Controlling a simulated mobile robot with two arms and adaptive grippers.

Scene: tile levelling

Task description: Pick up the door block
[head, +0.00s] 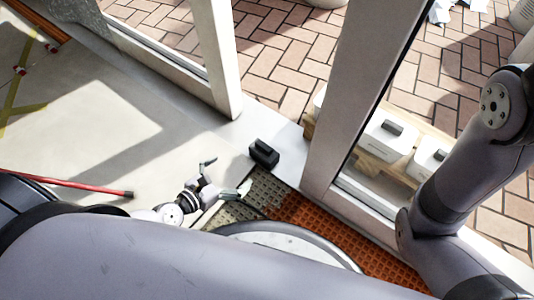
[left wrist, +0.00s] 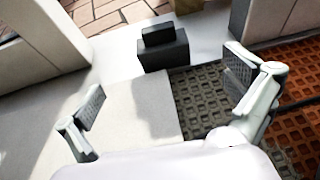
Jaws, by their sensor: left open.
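The door block (head: 264,153) is a small dark block with a raised top part. It stands on the pale sill between the door frame posts, just beyond the corner of a dark grid mat. In the left wrist view the door block (left wrist: 163,51) is at the upper middle, ahead of the fingers. My left gripper (head: 227,175) is open and empty, to the left of the block and nearer to me. In the left wrist view my left gripper (left wrist: 165,105) has its fingers wide apart, with a gap between them and the block. My right gripper is out of view.
A grey grid mat (head: 232,214) and orange grid mat (head: 310,222) lie near the block. A door post (head: 350,90) rises to its right. White boxes (head: 388,136) sit on a wooden pallet outside. A red rod (head: 80,186) lies on the left floor. Pale floor left of the block is clear.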

